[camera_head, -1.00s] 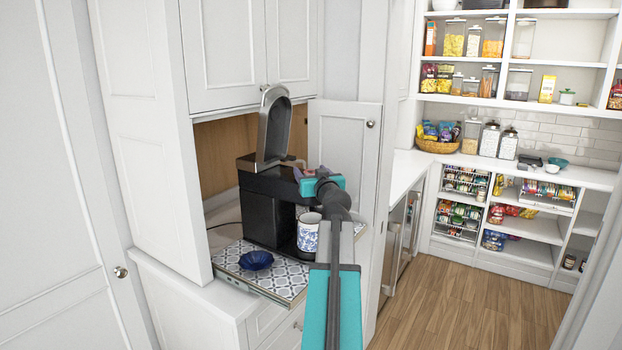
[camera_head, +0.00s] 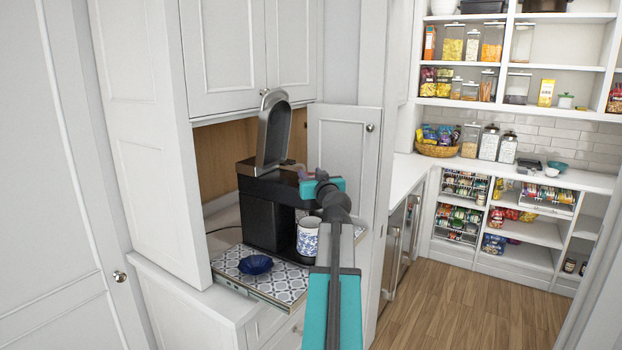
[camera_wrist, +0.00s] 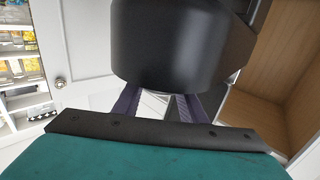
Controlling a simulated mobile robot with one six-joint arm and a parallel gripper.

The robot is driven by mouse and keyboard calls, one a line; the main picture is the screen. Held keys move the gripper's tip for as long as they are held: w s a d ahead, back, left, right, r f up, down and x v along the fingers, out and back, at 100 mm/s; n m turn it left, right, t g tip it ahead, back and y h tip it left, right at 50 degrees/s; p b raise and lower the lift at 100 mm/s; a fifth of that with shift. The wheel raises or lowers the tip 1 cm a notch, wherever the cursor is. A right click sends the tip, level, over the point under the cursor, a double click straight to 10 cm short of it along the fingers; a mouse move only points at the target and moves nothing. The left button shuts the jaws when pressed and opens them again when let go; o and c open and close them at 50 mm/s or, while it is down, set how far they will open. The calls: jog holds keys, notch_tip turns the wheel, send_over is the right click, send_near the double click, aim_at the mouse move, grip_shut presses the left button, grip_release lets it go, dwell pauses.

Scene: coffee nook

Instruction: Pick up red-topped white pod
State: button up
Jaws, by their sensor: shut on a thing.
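In the head view my gripper (camera_head: 296,171) is at the top of the black coffee machine (camera_head: 263,210), beside its raised silver-edged lid (camera_head: 273,130). Its purple fingers point left, over the machine's top. In the wrist view the two fingers (camera_wrist: 156,100) run in behind a large dark rounded part (camera_wrist: 170,45), which hides their tips. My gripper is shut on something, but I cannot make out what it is. No red top shows in either view, and I cannot identify the white pod.
A blue-and-white mug (camera_head: 308,237) stands at the machine's front. A dark blue bowl (camera_head: 255,264) sits on the patterned pull-out tray (camera_head: 284,287). An open cabinet door (camera_head: 343,150) stands close behind my gripper. Pantry shelves (camera_head: 560,65) are far right, and the floor (camera_head: 470,300) there is clear.

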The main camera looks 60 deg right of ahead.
aim_at(311, 174)
jog(key=shift+r+b, duration=0.6)
jog(key=shift+r, duration=0.95)
jog(key=s+d+r+b+v, duration=0.1)
jog(key=b+v, duration=0.3)
jog(key=v, duration=1.2)
jog(key=shift+s+d+r, duration=0.25)
jog(key=shift+s+d, duration=0.1)
jog(key=shift+d, duration=0.2)
jog(key=shift+w+f, duration=0.1)
